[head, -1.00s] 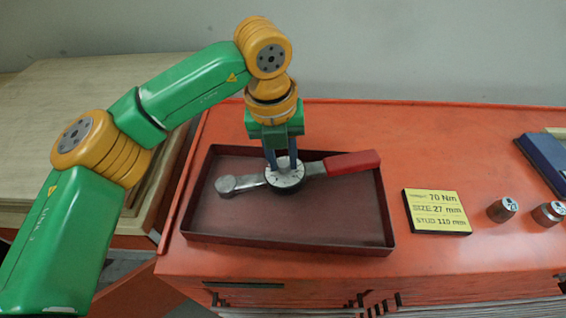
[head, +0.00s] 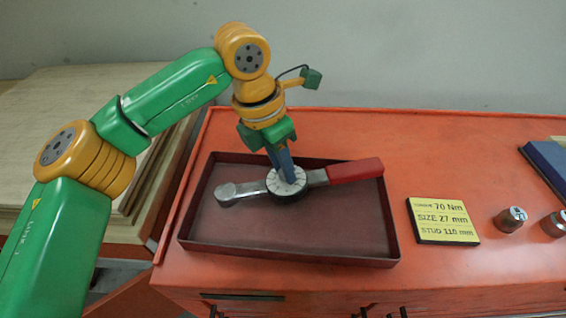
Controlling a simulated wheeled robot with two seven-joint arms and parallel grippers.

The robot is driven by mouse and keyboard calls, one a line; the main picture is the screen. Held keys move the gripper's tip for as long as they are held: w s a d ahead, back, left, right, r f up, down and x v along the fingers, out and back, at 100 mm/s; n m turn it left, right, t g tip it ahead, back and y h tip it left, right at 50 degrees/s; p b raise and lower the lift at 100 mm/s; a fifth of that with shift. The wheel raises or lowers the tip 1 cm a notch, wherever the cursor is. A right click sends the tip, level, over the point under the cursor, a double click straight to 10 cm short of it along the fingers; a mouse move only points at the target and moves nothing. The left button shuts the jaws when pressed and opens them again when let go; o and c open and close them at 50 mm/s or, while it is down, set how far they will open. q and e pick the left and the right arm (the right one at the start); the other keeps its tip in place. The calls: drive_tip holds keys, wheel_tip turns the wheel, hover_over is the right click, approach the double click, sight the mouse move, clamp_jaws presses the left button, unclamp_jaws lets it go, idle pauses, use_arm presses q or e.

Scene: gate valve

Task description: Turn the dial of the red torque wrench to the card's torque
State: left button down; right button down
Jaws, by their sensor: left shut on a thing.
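The torque wrench lies in the dark red tray (head: 300,245), its red handle (head: 355,171) at the right and its grey head (head: 238,191) at the left. Its round pale dial (head: 287,184) is in the middle. My left gripper (head: 286,177) points down, shut on the dial; its fingers hide part of the dial face. The dial marks are too small to read. The yellow card (head: 443,221) right of the tray reads 70 Nm, size 27 mm, stud 110 mm. My right gripper is not in view.
The tray stands on an orange cabinet top (head: 450,150). Two metal sockets, one nearer (head: 511,219) and one at the right edge (head: 555,223), stand right of the card. A blue object (head: 545,166) lies at the far right. Wooden boards (head: 60,100) are at the left.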

use_arm(q)
drive_tip(key=m, duration=0.3)
drive_tip(key=shift+r+m+p, duration=0.1)
drive_tip(key=shift+m+p, duration=0.2)
drive_tip(key=shift+p, duration=0.1)
drive_tip(key=m+p, duration=0.1)
drive_tip(key=m, duration=0.3)
drive_tip(key=shift+w+m+g, duration=0.1)
drive_tip(key=shift+m+g, duration=0.2)
drive_tip(key=shift+g, duration=0.1)
drive_tip(key=m+p, duration=0.1)
drive_tip(key=m, duration=0.3)
drive_tip(key=shift+g+p, duration=0.3)
drive_tip(key=shift+p, duration=0.1)
drive_tip(key=shift+m+p, duration=0.45)
drive_tip(key=shift+m, duration=1.35)
drive_tip(key=c, duration=0.6)
unclamp_jaws()
drive_tip(key=shift+w, duration=0.1)
